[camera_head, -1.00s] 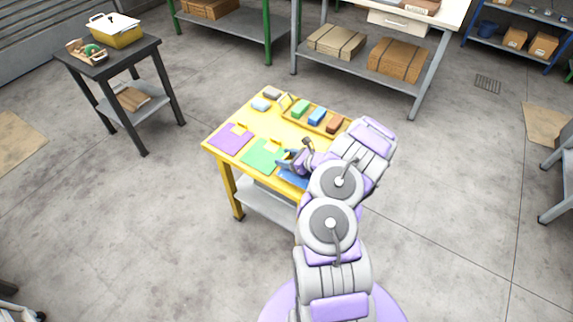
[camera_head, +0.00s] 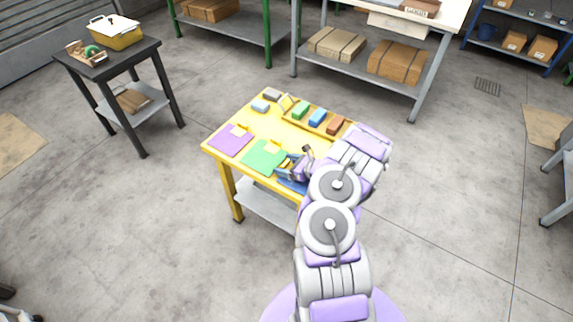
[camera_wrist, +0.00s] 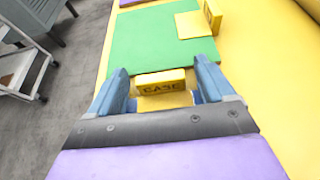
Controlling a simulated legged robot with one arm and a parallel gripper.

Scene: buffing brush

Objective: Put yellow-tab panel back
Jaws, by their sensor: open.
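A purple panel (camera_head: 231,141), a green panel (camera_head: 262,158) and a blue panel (camera_head: 289,186) lie in a row on the yellow table (camera_head: 222,160). The purple and green panels each have a yellow tab. The wrist view shows the green panel (camera_wrist: 150,42) ahead of my gripper (camera_wrist: 161,70). An upright yellow tab (camera_wrist: 162,82) marked with letters like "CASE" stands between my open fingers. Only slivers of blue show below that tab, and the blue panel is mostly hidden under my gripper. I cannot tell whether the fingers touch the tab. My gripper (camera_head: 288,167) is low over the table's front.
A tray with green, blue and brown blocks (camera_head: 317,117) lies at the table's back right. A dark side table (camera_head: 112,58) stands at the left.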

